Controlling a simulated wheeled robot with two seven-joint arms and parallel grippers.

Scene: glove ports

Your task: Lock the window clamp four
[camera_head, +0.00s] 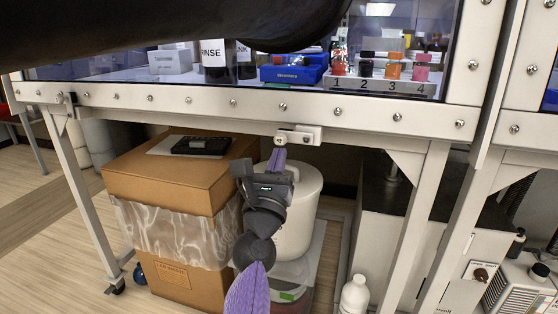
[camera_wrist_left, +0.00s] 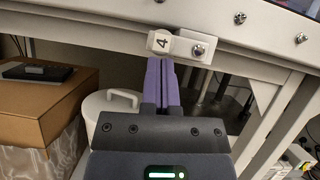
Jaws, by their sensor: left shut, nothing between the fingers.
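Window clamp four (camera_head: 299,136) is a small pale block with a knob on the lower frame rail under the glove-port window. In the left wrist view the clamp (camera_wrist_left: 197,48) shows a bolt on its plate, and its left end piece bears the number 4 (camera_wrist_left: 163,43). My left gripper (camera_head: 279,152) points up from below, its purple fingers shut and empty. In the left wrist view the fingertips (camera_wrist_left: 160,60) are right below the numbered piece. I cannot tell whether they touch it. My right gripper is not in view.
A cardboard box (camera_head: 150,187) with a dark tray stands below the bench at left. A white lidded bin (camera_head: 306,205) stands behind my left gripper. Table legs and braces flank the space. Behind the window stand bottles and a numbered rack (camera_head: 380,84). A dark shape blocks the top.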

